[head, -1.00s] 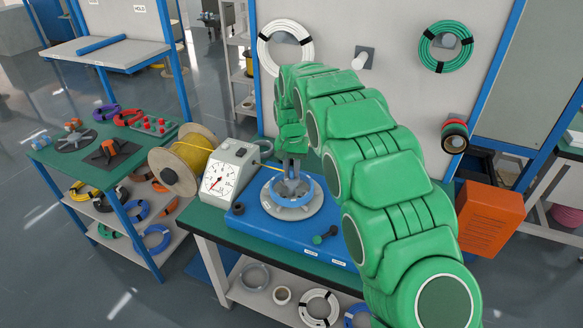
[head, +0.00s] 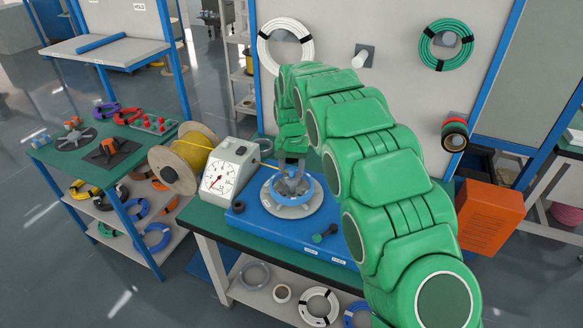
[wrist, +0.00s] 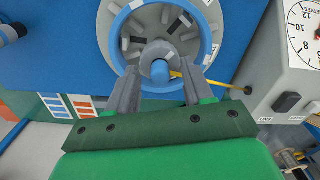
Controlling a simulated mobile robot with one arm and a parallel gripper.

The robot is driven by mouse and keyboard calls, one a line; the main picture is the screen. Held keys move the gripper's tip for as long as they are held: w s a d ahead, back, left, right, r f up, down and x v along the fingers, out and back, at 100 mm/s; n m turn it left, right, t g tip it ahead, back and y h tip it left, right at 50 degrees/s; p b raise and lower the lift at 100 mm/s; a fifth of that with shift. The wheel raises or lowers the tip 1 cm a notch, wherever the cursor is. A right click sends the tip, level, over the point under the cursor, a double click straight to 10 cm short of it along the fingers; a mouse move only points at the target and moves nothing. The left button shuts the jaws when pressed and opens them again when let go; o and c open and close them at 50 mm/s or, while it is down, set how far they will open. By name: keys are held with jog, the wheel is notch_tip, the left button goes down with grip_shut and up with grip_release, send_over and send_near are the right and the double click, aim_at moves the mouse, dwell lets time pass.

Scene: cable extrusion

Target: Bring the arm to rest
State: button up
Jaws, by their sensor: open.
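My green arm reaches over the bench from the right in the head view. My gripper (head: 291,176) points down over the round grey and blue fixture (head: 290,208) on the blue base plate. In the wrist view, the two grey fingers of my gripper (wrist: 159,78) stand apart, with a blue peg (wrist: 160,71) at the fixture's centre showing between them. A yellow cable (wrist: 210,83) runs from the dial box to the fixture's centre. I cannot tell whether the fingers touch anything.
The white dial box (head: 230,170) and a spool of yellow cable (head: 184,160) stand left of the fixture. A dark knob with a green part (head: 324,234) lies on the base plate. An orange box (head: 490,217) is at the right. Cable coils hang on the back panel.

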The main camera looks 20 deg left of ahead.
jog(key=shift+r, duration=4)
